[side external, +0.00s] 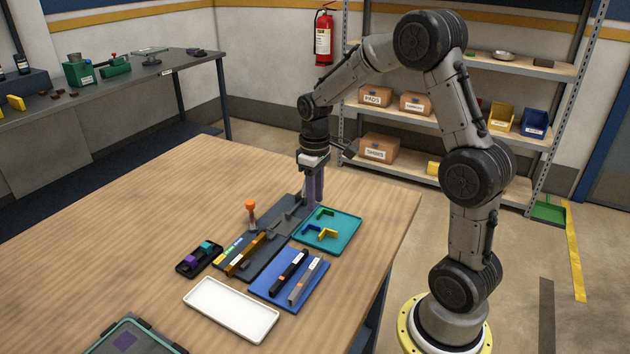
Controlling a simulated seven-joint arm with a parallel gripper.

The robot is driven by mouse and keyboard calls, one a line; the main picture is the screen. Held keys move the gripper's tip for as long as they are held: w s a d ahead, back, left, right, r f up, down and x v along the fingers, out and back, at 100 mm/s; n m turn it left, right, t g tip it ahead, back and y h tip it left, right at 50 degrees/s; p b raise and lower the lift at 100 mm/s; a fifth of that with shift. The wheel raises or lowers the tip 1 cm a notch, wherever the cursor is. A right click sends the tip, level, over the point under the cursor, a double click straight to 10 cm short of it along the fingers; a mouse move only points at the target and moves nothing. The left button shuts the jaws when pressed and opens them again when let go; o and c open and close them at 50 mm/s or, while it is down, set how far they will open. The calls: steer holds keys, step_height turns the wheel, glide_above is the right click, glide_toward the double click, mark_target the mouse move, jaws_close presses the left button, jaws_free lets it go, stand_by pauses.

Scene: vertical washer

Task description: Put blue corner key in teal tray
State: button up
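The teal tray (345,239) lies on the table in front of my gripper. A small blue corner key (311,228) lies in its left part, beside a yellow L-shaped key (329,234). A green L-shaped key (325,213) lies toward the tray's back. My gripper (314,202) points down near the back-left edge of the tray, by the far end of a dark grey fixture (267,262). The gap between its fingers does not show clearly, and I cannot tell whether anything is between them.
An orange-topped knob (251,206) stands by the fixture. A blue mat (268,289) holds black and grey bars. A white tray (232,311) and a black holder (186,268) with purple and teal blocks lie nearby. The table's left side is clear.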

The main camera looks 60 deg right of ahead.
steer(key=s+a+r+t, duration=0.3)
steer(key=s+a+r, duration=0.55)
steer(key=r, duration=0.35)
steer(key=s+a+t, duration=0.2)
steer(key=s+a, duration=0.4)
steer(key=s, duration=0.4)
steer(key=shift+s+t, duration=0.15)
steer(key=shift+t, duration=0.15)
